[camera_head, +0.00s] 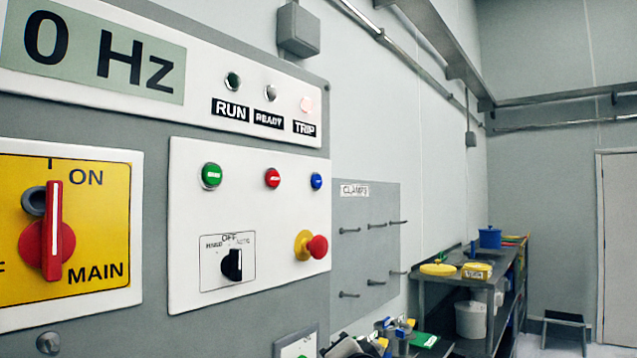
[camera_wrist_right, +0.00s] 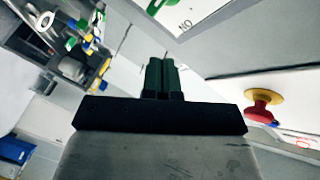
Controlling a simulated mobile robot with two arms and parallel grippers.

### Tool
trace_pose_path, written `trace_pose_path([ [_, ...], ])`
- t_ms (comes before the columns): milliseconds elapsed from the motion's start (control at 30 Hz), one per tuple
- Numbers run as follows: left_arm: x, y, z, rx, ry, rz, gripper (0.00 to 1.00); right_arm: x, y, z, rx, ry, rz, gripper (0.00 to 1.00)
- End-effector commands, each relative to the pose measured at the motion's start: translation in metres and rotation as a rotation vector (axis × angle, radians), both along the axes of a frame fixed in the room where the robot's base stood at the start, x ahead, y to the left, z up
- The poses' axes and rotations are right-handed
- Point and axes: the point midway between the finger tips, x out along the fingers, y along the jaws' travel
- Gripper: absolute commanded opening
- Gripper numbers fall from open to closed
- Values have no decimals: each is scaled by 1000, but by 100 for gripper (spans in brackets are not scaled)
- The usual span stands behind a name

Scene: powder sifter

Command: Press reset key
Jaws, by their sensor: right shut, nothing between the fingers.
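The control panel (camera_head: 250,275) fills the left of the head view. Green (camera_head: 211,175), red (camera_head: 272,178) and blue (camera_head: 317,181) push buttons sit in a row on its white plate. Their lettering is too small to read, so I cannot tell which is marked reset. A red mushroom button (camera_head: 317,247) on a yellow collar is below the blue one; it also shows in the right wrist view (camera_wrist_right: 260,107). My right gripper (camera_wrist_right: 163,65) is shut and empty, apart from the panel. My left gripper is not in view.
The display (camera_head: 92,50) reads 0 Hz. A selector knob (camera_head: 232,264) and red main switch (camera_head: 48,238) stick out. A clamp board (camera_head: 366,250) with pegs and a cluttered shelf (camera_head: 450,280) stand farther right.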

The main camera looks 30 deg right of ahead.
Motion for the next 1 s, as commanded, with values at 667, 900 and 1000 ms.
trace_pose_path([
  [667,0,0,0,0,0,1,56,-36,-57,307,711,-732,53,0],
  [900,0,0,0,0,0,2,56,-37,-57,308,714,-733,54,0],
  [1000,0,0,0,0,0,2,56,-36,-57,309,713,-733,55,0],
])
